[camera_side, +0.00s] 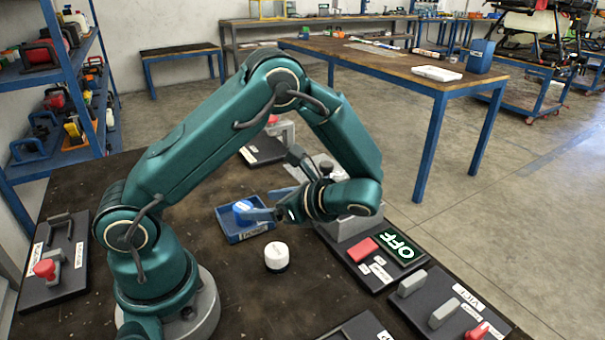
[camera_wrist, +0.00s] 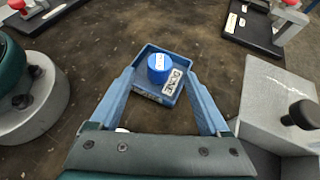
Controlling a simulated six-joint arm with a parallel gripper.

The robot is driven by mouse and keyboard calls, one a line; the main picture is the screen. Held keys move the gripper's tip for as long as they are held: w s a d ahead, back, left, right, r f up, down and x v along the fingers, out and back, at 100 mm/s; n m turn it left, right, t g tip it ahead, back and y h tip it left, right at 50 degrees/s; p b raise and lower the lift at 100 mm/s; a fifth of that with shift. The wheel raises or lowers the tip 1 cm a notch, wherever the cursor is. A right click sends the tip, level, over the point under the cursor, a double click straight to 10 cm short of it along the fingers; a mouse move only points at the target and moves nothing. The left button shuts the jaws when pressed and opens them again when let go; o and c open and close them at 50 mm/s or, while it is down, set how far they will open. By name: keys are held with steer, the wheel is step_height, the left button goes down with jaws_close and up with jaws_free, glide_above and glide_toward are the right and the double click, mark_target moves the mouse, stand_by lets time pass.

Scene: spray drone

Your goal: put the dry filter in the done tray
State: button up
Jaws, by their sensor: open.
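The blue done tray (camera_side: 236,236) lies on the dark table, and its label reads DONE in the wrist view (camera_wrist: 143,94). A blue cylinder with a white label stands inside the tray (camera_wrist: 159,68); it also shows in the side view (camera_side: 242,211). I cannot read whether it is the dry filter. A white round cap-like piece (camera_side: 277,257) stands on the table in front of the tray. My gripper (camera_side: 266,212) is open, its blue fingers spread either side of the tray in the wrist view (camera_wrist: 164,88). Nothing is between the fingertips.
A grey block (camera_wrist: 275,105) with a black knob stands right of the tray. A panel with a red button (camera_side: 362,249) and a lit OFF sign (camera_side: 399,247) is to the right. A switch panel (camera_side: 450,310) lies at the front right. Open table surrounds the white piece.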

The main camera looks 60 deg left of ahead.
steer(key=s+d+r+n+t+h, duration=0.4)
steer(key=d+r+n+t+h, duration=0.6)
steer(key=d+n+h, duration=0.1)
steer(key=d+n, duration=0.1)
steer(key=n, duration=0.1)
steer(key=shift+s+d+r+n, duration=0.25)
steer(key=shift+s+d+n, duration=0.05)
steer(key=shift+s+d, duration=0.1)
stand_by(1.3)
